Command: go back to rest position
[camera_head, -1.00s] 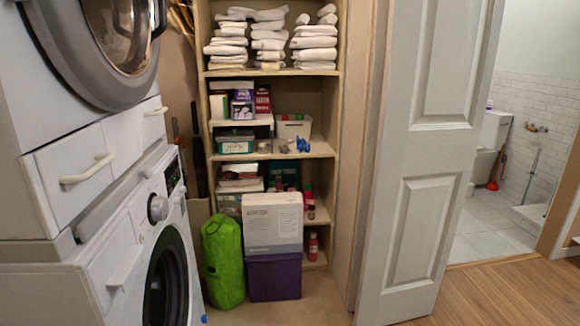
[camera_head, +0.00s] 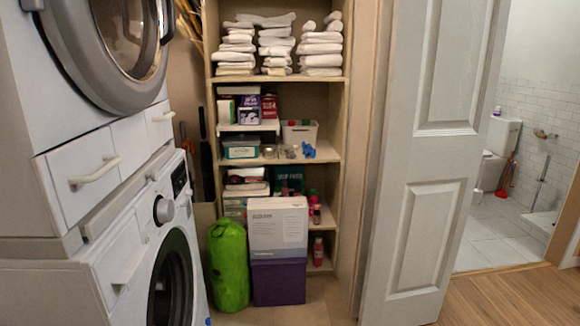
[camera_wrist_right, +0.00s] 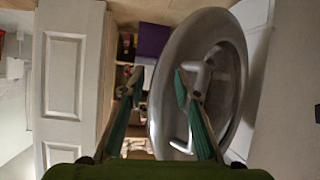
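Neither of my grippers shows in the head view. In the right wrist view my right gripper (camera_wrist_right: 158,85) has its two greenish fingers spread apart, with nothing between them. The round grey dryer door (camera_wrist_right: 235,75) lies beyond its right finger; I cannot tell how near it is. The white towels (camera_head: 277,44) lie folded in several stacks on the top shelf of the wooden shelf unit (camera_head: 345,158). My left gripper is out of view.
A stacked white dryer and washer (camera_head: 165,208) stand at the left. A white panelled door (camera_head: 425,150) is at the right, with a tiled bathroom beyond. A green bag (camera_head: 228,265), a white box (camera_head: 277,228) and a purple bin (camera_head: 278,282) are at the shelf's foot. Wooden floor (camera_head: 505,298) is clear at lower right.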

